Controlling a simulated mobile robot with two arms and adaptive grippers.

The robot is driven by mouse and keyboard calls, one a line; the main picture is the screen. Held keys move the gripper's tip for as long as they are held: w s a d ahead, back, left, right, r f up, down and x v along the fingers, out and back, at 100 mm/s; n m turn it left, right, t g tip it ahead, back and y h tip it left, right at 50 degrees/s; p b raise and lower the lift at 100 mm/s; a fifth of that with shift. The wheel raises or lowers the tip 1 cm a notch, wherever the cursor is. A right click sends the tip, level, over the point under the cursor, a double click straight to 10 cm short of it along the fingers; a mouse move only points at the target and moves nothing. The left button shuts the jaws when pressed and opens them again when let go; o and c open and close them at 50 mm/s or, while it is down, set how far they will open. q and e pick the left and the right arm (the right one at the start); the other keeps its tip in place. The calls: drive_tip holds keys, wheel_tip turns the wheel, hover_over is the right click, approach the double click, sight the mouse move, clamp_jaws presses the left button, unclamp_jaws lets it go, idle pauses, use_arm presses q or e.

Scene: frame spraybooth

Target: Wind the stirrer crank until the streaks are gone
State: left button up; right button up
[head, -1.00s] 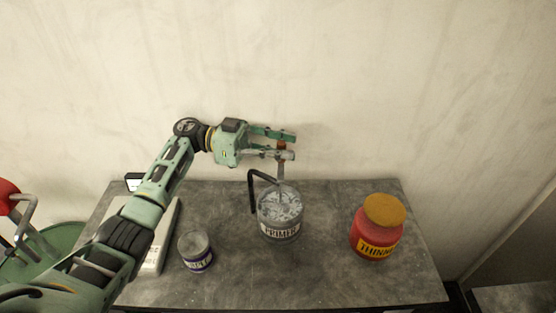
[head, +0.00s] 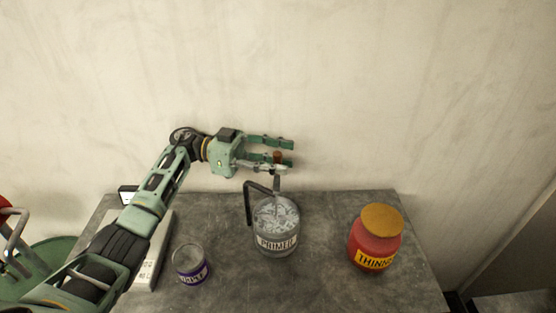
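The primer can (head: 276,242) stands upright on the table, its grey contents (head: 276,215) marked with light streaks. A dark bent bracket (head: 248,205) rises at its left side toward the upright stirrer shaft (head: 277,186). The crank's brown knob (head: 278,157) stands above the can. My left gripper (head: 284,154) reaches in from the left, with its fingers on either side of the knob. Whether they press on it cannot be made out, and part of the crank is hidden by the fingers. My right gripper is out of view.
A red thinner jar (head: 374,244) with an orange lid stands right of the can. A small purple-labelled pot (head: 191,266) stands at left, beside a pale scale-like device (head: 152,262) partly behind my arm. The grey table (head: 322,270) is bare between can and jar. A wall stands behind.

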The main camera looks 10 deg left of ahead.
use_arm(q)
wheel_tip(320, 180, up, 10)
idle(0.5)
drive_tip(key=shift+c, duration=0.2)
